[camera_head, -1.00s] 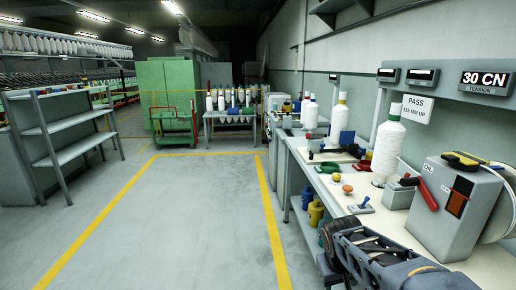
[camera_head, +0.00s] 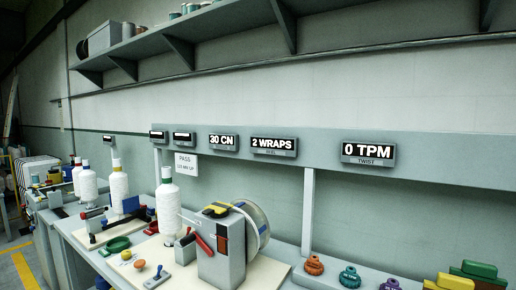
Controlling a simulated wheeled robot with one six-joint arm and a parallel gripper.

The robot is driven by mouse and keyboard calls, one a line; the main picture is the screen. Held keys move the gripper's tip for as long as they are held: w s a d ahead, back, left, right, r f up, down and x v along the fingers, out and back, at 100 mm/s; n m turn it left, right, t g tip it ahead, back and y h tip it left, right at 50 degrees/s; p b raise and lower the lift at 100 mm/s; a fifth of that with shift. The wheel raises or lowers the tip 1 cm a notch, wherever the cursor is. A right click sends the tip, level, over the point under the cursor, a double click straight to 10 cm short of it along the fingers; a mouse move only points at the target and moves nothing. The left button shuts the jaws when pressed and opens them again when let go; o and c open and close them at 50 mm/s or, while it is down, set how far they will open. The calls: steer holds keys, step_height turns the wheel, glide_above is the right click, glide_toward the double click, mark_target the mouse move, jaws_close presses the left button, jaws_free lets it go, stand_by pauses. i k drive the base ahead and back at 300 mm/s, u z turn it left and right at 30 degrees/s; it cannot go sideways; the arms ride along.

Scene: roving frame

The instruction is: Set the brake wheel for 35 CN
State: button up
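The tension display (camera_head: 223,142) on the wall rail reads 30 CN. Below it a grey machine (camera_head: 222,243) stands on the bench, with a large pale disc (camera_head: 256,228) at its right side, a red lever and a yellow-and-black piece on top. Small round knobs sit on the bench left of the machine: a yellow one (camera_head: 126,254) and an orange one (camera_head: 140,265). I cannot tell which part is the brake wheel. My gripper is not in view.
White thread cones (camera_head: 168,205) stand on the bench at left. Other displays read 2 WRAPS (camera_head: 274,146) and 0 TPM (camera_head: 369,153). A shelf (camera_head: 250,35) runs above.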

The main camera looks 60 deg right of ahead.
mark_target(126, 255)
steer(key=k, duration=0.95)
steer(key=u, duration=0.8)
steer(key=i, duration=0.85)
steer(key=z, duration=1.45)
